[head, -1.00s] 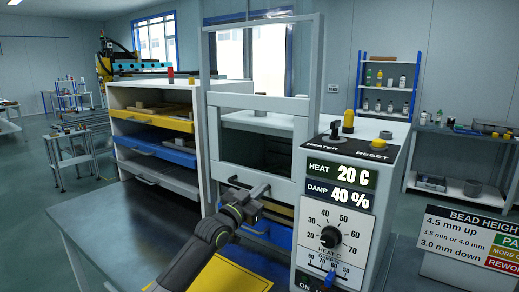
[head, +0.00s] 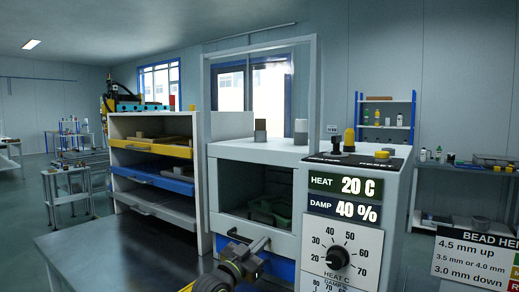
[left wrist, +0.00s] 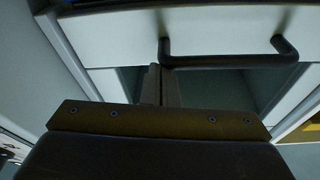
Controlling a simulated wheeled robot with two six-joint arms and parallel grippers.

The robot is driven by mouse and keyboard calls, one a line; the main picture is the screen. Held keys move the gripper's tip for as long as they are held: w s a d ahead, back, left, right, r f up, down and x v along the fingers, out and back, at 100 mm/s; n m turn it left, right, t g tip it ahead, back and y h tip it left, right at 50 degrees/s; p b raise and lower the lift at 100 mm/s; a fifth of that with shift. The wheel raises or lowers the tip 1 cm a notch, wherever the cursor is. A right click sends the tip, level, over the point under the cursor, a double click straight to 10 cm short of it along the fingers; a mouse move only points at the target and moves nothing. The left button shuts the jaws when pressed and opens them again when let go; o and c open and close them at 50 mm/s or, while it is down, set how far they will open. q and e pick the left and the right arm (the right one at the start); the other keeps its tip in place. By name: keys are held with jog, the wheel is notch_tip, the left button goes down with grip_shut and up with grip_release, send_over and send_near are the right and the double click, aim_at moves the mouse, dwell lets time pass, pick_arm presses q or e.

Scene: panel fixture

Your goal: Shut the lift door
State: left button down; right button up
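The lift door is a white frame with a window (head: 253,152), standing in the tall grey guide frame (head: 313,85) of the oven-like fixture. Its top bar is about level with the cabinet top. A dark tray-like thing shows through its window. The dark bar handle (head: 258,244) is on the door's lower bar and also shows in the left wrist view (left wrist: 235,61). My left gripper (head: 238,257) is at the handle's left end. In the left wrist view its fingers (left wrist: 161,85) are together, with tips at the bar. My right gripper is out of view.
The control panel (head: 340,210) with a dial and displays is right of the door. A rack with yellow (head: 150,148) and blue (head: 152,177) trays stands to the left. The dark bench top (head: 110,255) in front is clear.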

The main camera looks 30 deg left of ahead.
aim_at(274, 219)
pick_arm(q)
jog(key=shift+f, duration=0.3)
